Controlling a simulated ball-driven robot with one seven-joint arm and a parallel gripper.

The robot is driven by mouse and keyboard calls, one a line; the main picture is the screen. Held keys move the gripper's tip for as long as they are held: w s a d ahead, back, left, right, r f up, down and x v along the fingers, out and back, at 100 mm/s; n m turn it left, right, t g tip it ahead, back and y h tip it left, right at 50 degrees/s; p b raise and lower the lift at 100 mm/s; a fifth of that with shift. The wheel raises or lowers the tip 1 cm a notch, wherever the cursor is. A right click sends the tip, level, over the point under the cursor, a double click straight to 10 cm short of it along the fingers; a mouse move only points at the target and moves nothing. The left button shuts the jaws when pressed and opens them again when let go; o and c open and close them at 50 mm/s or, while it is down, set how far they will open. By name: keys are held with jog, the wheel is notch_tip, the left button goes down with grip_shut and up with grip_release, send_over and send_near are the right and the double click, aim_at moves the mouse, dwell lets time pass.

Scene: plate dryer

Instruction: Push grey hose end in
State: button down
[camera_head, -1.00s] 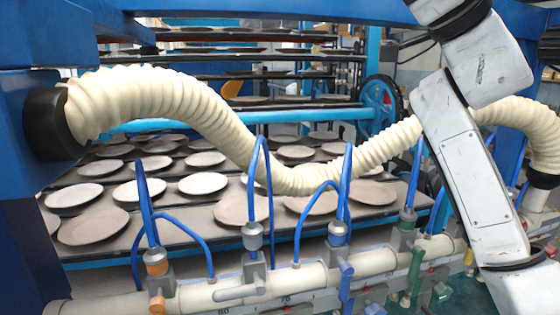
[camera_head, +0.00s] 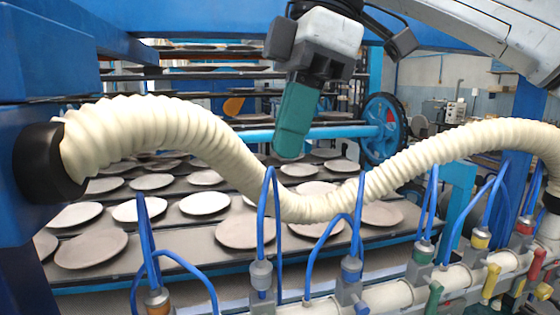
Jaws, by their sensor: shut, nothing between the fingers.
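A grey hose fitting (camera_head: 262,274) stands upright on the pale pipe (camera_head: 390,296) at the bottom middle. A thin blue hose (camera_head: 266,205) rises from its top, loops over and comes down beside it. I cannot tell how deep the grey end sits. My gripper (camera_head: 289,152) has green fingers, shut and empty, pointing down at the upper middle. In the picture it is above the grey fitting, well apart from it, with the thick cream hose (camera_head: 228,158) showing between them.
The ribbed cream hose crosses the whole view, ending in a dark collar (camera_head: 48,162) at left. Racks with several plates (camera_head: 204,203) fill the back.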

jog(key=p, duration=0.1)
send_over(267, 266)
notch_tip(267, 266, down, 11)
jog(key=shift+d+f, duration=0.1)
jog(key=shift+f, duration=0.55)
jog(key=shift+f+b, duration=0.65)
jog(key=shift+f, duration=0.8)
